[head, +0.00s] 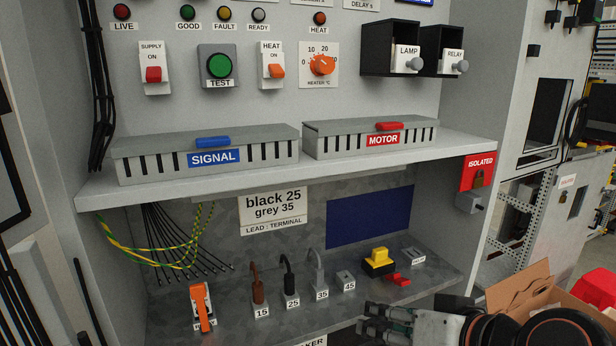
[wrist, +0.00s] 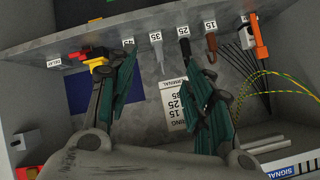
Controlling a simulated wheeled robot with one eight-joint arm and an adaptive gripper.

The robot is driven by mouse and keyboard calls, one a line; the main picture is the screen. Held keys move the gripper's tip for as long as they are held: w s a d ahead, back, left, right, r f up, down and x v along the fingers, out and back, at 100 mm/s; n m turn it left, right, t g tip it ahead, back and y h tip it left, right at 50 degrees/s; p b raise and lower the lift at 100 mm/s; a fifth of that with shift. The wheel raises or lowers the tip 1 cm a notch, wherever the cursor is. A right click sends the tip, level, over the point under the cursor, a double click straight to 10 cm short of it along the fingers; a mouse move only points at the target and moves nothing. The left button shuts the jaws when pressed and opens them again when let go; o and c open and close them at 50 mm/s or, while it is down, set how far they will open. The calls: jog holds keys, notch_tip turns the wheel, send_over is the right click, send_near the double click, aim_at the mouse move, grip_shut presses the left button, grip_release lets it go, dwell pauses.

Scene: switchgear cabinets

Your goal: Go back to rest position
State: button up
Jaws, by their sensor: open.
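My gripper (head: 385,322) shows at the bottom right of the head view, in front of the lower shelf. In the wrist view, where the picture is upside down, my gripper (wrist: 158,62) has its two green-padded fingers spread apart with nothing between them. The fingers point toward the lower shelf (wrist: 75,48). A black lead stands at the 25 label (head: 287,272) and a grey lead at the 35 label (head: 318,270). A brown lead is at 15 (head: 257,286); the 45 terminal (head: 346,278) has no lead.
A yellow-and-black block (head: 379,261) with a red piece (head: 399,279) beside it and an orange-handled switch (head: 202,305) stand on the lower shelf. Above, the upper shelf (head: 350,164) holds the SIGNAL (head: 215,157) and MOTOR (head: 384,139) ducts. A cardboard box (head: 525,285) is at right.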

jog(key=s+d+f+g+h+b, duration=0.1)
jog(key=d+f+b, duration=0.3)
jog(key=f, duration=0.7)
jog(key=s+d+f+g+h+b, duration=0.1)
jog(key=d+f+h+b, duration=0.3)
jog(key=f+b, duration=0.4)
notch_tip(320, 180, down, 4)
jog(key=shift+r+g+b, duration=0.1)
jog(key=shift+g+b, duration=0.3)
jog(key=shift+s, duration=0.1)
jog(key=shift+c, duration=0.2)
